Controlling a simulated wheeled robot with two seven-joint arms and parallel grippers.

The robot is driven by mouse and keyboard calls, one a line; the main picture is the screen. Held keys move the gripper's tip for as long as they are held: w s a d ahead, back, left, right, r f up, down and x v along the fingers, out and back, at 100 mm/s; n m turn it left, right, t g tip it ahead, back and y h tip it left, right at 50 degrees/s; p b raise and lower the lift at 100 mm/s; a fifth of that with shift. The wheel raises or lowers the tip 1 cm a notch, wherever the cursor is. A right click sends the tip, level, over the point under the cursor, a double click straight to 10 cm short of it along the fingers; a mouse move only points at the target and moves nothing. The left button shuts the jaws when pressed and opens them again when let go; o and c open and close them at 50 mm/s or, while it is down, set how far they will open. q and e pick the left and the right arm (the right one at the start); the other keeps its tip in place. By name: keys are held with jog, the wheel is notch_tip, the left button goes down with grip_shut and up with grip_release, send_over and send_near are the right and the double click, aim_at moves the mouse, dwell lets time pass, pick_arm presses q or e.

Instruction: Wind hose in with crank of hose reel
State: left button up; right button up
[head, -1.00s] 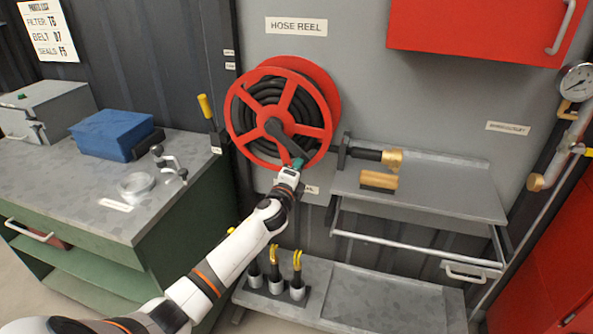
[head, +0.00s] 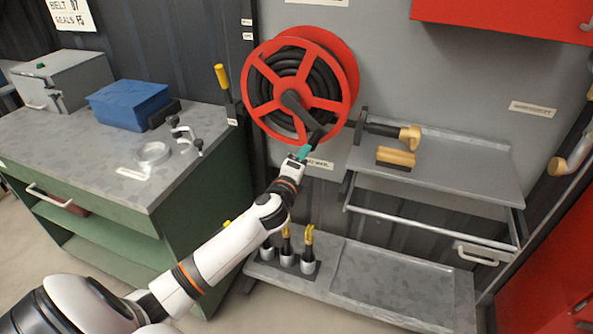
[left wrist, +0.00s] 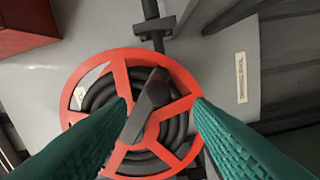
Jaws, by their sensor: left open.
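The hose reel (head: 348,70) is red with open spokes and is mounted on the grey wall panel. Black hose (head: 323,80) is coiled inside it. A dark grey crank (head: 297,106) runs from its hub down to the right. My left gripper (head: 304,152) is at the crank's lower end, in front of the reel's lower right rim. In the left wrist view, the crank (left wrist: 150,102) shows between my two spread green fingers, over the red reel (left wrist: 180,75). I cannot tell whether the fingers touch it. My right gripper is out of view.
A black and brass nozzle (head: 395,132) and a wood-coloured block (head: 396,157) are on the shelf right of the reel. A bench (head: 80,145) with a blue bin (head: 130,104) stands left.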

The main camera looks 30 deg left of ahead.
pick_arm(q)
jog(key=shift+v, duration=2.15)
